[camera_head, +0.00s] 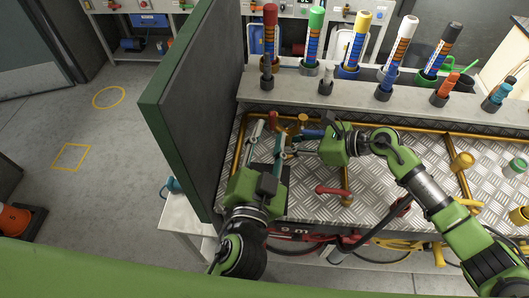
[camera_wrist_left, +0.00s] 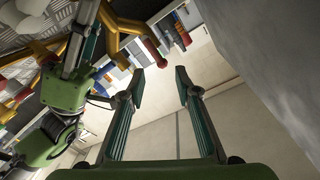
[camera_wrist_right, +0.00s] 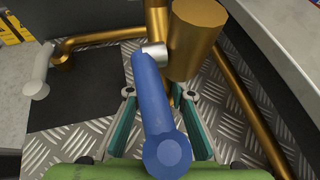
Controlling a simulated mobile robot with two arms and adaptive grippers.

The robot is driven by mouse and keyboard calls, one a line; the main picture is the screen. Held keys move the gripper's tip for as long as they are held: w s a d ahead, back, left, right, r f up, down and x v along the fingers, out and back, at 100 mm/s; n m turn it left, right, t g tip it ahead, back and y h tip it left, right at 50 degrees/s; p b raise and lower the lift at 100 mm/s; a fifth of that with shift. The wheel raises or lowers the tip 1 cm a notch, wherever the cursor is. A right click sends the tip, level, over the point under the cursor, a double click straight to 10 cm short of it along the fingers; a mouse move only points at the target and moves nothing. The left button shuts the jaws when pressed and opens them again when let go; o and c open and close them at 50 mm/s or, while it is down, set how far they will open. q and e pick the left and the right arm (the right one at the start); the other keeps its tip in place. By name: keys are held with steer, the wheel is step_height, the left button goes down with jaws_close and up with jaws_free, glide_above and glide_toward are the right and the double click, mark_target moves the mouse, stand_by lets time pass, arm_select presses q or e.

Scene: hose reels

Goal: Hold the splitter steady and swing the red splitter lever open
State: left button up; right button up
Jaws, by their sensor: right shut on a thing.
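The brass splitter sits over the checker-plate bench top; its brass body (camera_wrist_right: 196,42) shows large in the right wrist view. It also shows in the left wrist view (camera_wrist_left: 108,42). Its red lever (camera_wrist_left: 154,54) lies beyond and between my left fingertips, apart from them; its red end also shows in the head view (camera_head: 273,119). My right gripper is shut on the splitter. My left gripper (camera_wrist_left: 160,82) is open and empty, just short of the red lever.
A tall green-edged panel (camera_head: 185,95) stands close to the left of my left arm. A row of coloured-banded nozzles (camera_head: 315,38) stands on the ledge behind. A separate red valve handle (camera_head: 333,192) and brass pipes lie on the near bench. Both grippers are close together.

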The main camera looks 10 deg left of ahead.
arm_select(q)
steer(key=shift+s+a+r, duration=0.1)
steer(key=shift+s, duration=1.2)
steer(key=shift+s+a, duration=0.1)
steer(key=shift+s, duration=1.15)
steer(key=s, duration=0.7)
steer(key=shift+s+a+r, duration=0.15)
steer(key=shift+s+a, duration=0.1)
arm_select(e)
steer(key=o, duration=0.9)
